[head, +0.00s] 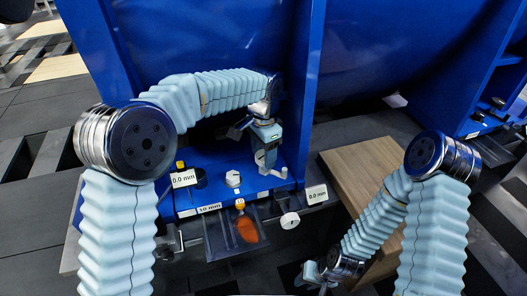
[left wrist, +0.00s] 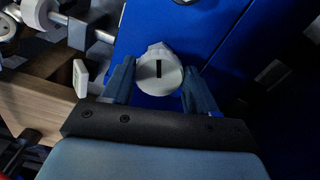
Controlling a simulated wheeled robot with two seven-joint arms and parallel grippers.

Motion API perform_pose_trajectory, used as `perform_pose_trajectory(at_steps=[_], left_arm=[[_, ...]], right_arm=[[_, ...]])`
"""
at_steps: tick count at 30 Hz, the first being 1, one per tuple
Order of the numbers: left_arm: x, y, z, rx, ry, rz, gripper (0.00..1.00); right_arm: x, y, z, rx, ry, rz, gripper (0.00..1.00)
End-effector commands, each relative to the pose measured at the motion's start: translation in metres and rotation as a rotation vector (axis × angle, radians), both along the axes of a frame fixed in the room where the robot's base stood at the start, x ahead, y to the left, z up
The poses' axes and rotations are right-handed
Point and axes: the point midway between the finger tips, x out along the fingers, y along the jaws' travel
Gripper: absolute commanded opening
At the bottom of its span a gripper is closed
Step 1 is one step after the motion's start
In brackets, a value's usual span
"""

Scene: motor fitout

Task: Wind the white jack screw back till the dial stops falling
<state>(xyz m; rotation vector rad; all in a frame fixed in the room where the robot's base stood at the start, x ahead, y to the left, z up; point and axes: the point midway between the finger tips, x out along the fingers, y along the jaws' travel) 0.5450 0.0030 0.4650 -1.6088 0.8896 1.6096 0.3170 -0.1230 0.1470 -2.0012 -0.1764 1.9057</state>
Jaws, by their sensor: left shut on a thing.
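In the left wrist view the white jack screw (left wrist: 160,70) has a round head with a dark slot. The fingers of my left gripper (left wrist: 160,88) stand on either side of it and are shut on it. In the head view my left gripper (head: 264,146) points down over the blue base, and white parts (head: 265,160) show at its fingertips. A dial display (head: 184,178) at the left reads 0.0 mm, and another display (head: 316,194) at the right also reads 0.0 mm. My right gripper (head: 310,276) is low at the front; its fingers are too unclear to judge.
A white knob (head: 233,179) stands on the blue base left of my left gripper. Another white knob (head: 290,220) is at the front. A dark tray (head: 220,238) holds an orange-handled tool (head: 246,226). A wooden board (head: 350,165) lies to the right. Blue uprights flank my left arm.

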Motion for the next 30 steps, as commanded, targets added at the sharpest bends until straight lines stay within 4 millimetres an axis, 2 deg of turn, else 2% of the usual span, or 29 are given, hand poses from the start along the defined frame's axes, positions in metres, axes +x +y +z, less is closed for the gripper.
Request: perform_pose_trajectory(at_steps=[8,14,30], left_arm=[[0.000,0.000,0.001,0.000,0.000,0.016,0.28],[0.000,-0.001,0.003,0.000,0.000,0.092,0.28],[-0.002,-0.003,0.004,0.000,0.000,0.563,0.28]], right_arm=[[0.000,0.000,0.002,0.000,0.000,0.000,0.27],[0.000,0.000,0.011,0.000,0.002,0.001,0.27],[-0.001,-0.001,0.046,-0.001,0.005,0.003,0.27]])
